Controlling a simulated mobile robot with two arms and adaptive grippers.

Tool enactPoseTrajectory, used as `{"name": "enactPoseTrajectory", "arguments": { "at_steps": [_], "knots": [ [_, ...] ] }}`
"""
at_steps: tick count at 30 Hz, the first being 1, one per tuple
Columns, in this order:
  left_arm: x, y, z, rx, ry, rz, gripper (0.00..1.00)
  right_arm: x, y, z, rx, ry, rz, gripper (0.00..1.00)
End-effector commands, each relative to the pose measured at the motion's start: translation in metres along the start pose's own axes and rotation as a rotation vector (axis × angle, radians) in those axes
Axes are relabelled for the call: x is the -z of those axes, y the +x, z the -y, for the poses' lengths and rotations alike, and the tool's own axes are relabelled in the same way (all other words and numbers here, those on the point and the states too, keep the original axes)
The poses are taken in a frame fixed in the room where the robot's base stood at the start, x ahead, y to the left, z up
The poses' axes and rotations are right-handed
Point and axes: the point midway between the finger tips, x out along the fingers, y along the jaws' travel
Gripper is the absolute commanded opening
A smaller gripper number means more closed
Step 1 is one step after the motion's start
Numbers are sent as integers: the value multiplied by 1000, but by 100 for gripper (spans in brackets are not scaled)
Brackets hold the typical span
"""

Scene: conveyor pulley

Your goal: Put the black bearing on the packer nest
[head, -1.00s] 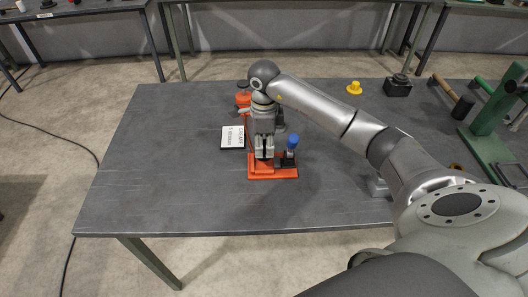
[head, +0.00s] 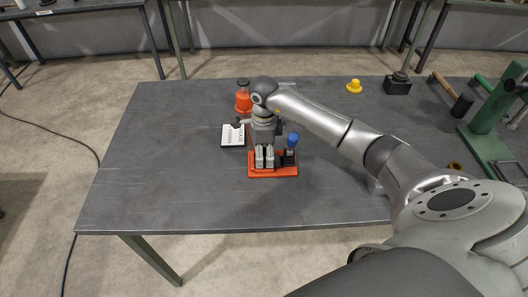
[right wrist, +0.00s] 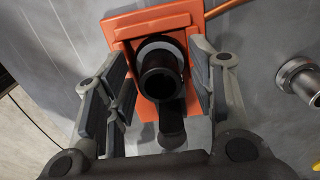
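The orange packer base (head: 286,174) lies on the grey table, with a blue-topped upright (head: 293,140) at its right. My right gripper (head: 264,164) points down over it. In the right wrist view, a black hollow cylindrical part (right wrist: 160,80), apparently the bearing, sits upright over a pale ring on the orange base (right wrist: 190,14). The right gripper's fingers (right wrist: 160,55) stand on either side of it, spread with a visible gap on the left, so they look open. The gripper hides the part in the head view. My left gripper is out of view.
A white card (head: 231,136) lies left of the gripper. An orange pot (head: 243,101) stands behind it. A yellow part (head: 354,87), a black block (head: 398,84), a hammer (head: 455,98) and a green press (head: 487,130) are at the right. The table's left side is clear.

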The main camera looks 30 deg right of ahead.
Motion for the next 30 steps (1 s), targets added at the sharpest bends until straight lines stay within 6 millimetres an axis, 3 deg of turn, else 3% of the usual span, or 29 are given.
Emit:
{"name": "enactPoseTrajectory", "arguments": {
  "at_steps": [10,21,30],
  "knots": [
    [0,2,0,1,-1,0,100,0,-11,1,3,0,1,51],
    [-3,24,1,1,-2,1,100,0,-87,1,5,0,2,51],
    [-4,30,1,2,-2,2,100,0,-120,0,1,0,1,51]
  ]
}}
